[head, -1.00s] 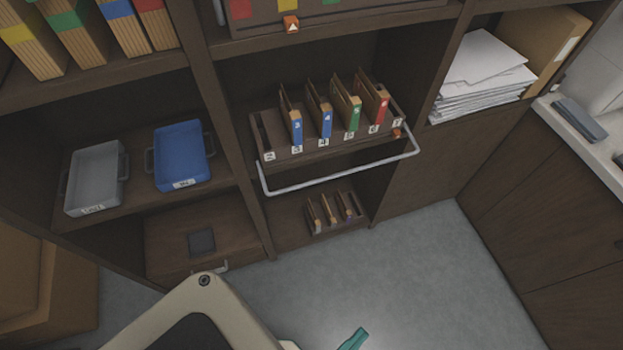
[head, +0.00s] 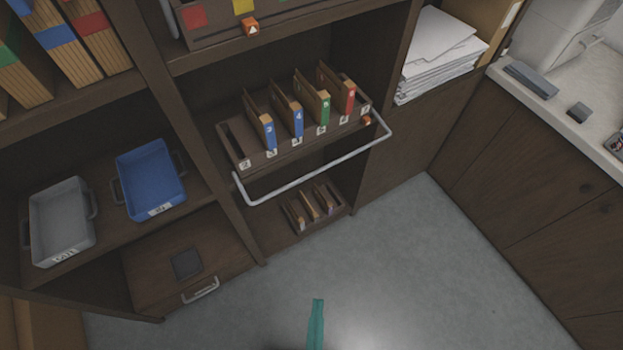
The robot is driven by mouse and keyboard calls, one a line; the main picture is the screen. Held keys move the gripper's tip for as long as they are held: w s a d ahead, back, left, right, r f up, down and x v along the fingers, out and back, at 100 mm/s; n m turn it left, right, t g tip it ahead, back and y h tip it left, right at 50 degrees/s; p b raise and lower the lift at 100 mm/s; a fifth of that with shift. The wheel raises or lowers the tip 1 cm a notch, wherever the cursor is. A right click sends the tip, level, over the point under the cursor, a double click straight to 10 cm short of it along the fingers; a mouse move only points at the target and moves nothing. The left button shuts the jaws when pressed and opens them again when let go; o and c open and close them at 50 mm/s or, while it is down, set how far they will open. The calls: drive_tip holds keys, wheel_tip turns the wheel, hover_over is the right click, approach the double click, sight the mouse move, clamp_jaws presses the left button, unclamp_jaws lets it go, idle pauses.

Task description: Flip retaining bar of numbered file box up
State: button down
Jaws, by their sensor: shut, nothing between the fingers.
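The numbered file box (head: 238,152) sits on the middle shelf, with numbered slots along its front. It holds blue, green and red tabbed files, and its slot at the left end looks empty. The retaining bar (head: 318,173) is a pale metal U-shaped rod. It is swung down and out, its long side in front of and below the box front. My gripper (head: 317,308) shows only as a teal fingertip at the bottom centre, over the floor. It is shut and empty, well below and apart from the bar. The rest of it is out of frame.
A blue tray (head: 150,180) and a grey tray (head: 62,222) stand on the left shelf. A smaller file holder (head: 313,206) sits on the low shelf under the bar. Shelf uprights flank the box. A counter (head: 560,110) stands at right. The floor (head: 400,270) in front is clear.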

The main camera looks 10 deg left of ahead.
drive_tip(key=shift+a, duration=0.1)
drive_tip(key=w+d+f+n+t+y, duration=0.15)
drive_tip(key=w+f+n+t, duration=0.55)
drive_tip(key=w+f+n, duration=0.7)
drive_tip(key=w+d+n+y, duration=0.2)
drive_tip(key=w+n+y, duration=0.4)
drive_tip(key=n, duration=0.8)
drive_tip(key=w+d+n+g+y, duration=0.1)
drive_tip(key=w+n+y, duration=0.6)
drive_tip(key=n, duration=0.8)
drive_tip(key=shift+w+d+g, duration=0.3)
drive_tip(key=shift+w+d, duration=0.15)
drive_tip(key=shift+w, duration=0.8)
drive_tip(key=shift+f+y, duration=0.1)
drive_tip(key=shift+y, duration=0.15)
